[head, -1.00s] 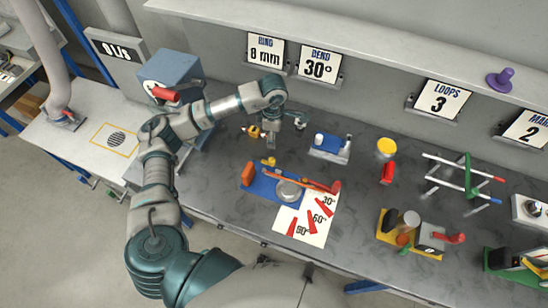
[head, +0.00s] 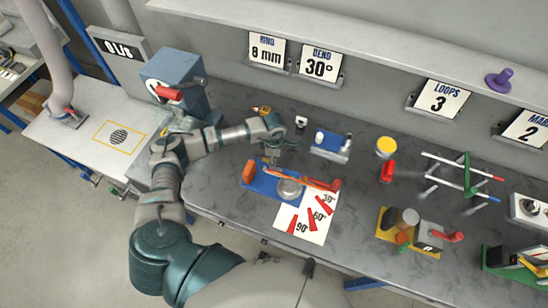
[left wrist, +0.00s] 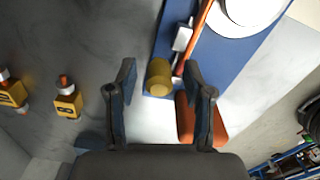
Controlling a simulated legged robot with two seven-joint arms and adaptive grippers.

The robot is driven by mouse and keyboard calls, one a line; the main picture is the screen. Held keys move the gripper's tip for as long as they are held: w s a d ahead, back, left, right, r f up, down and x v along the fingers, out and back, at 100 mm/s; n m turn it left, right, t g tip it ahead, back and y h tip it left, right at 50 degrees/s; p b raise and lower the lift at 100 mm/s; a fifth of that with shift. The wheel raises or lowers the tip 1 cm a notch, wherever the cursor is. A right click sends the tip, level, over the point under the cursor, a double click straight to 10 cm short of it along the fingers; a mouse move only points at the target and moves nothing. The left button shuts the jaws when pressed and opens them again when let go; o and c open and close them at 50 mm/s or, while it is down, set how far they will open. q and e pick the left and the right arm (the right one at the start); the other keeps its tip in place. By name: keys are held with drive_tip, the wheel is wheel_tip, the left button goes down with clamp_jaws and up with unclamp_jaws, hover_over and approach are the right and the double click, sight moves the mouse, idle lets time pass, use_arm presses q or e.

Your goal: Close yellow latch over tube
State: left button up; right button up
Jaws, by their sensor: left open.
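A blue bending plate (head: 262,184) lies on the dark bench, with a round metal disc (head: 289,188) on it. A thin orange tube (head: 305,180) runs across it; it also shows in the left wrist view (left wrist: 200,28). The yellow latch (left wrist: 159,77) is a short cylinder at the plate's edge, with a grey metal piece beside it. My left gripper (head: 271,160) is above the plate's far edge. In the left wrist view it is open (left wrist: 160,80), its fingers on either side of the latch. Contact cannot be told. The head view mostly hides the latch behind the gripper.
An orange block (head: 249,171) stands at the plate's left end, close to a finger in the wrist view (left wrist: 200,122). A white angle sheet (head: 300,222) lies in front. A blue-and-white holder (head: 330,146) stands to the right.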

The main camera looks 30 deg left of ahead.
use_arm(q)
drive_tip(key=shift+a, duration=0.5)
clamp_jaws()
drive_tip(key=shift+d+n, duration=0.25)
drive_tip(key=shift+n, duration=0.95)
drive_tip(key=n, duration=0.6)
drive_tip(key=shift+b, duration=0.35)
drive_tip(key=n, duration=0.5)
drive_tip(key=shift+n+p, duration=0.6)
drive_tip(key=shift+n, duration=1.6)
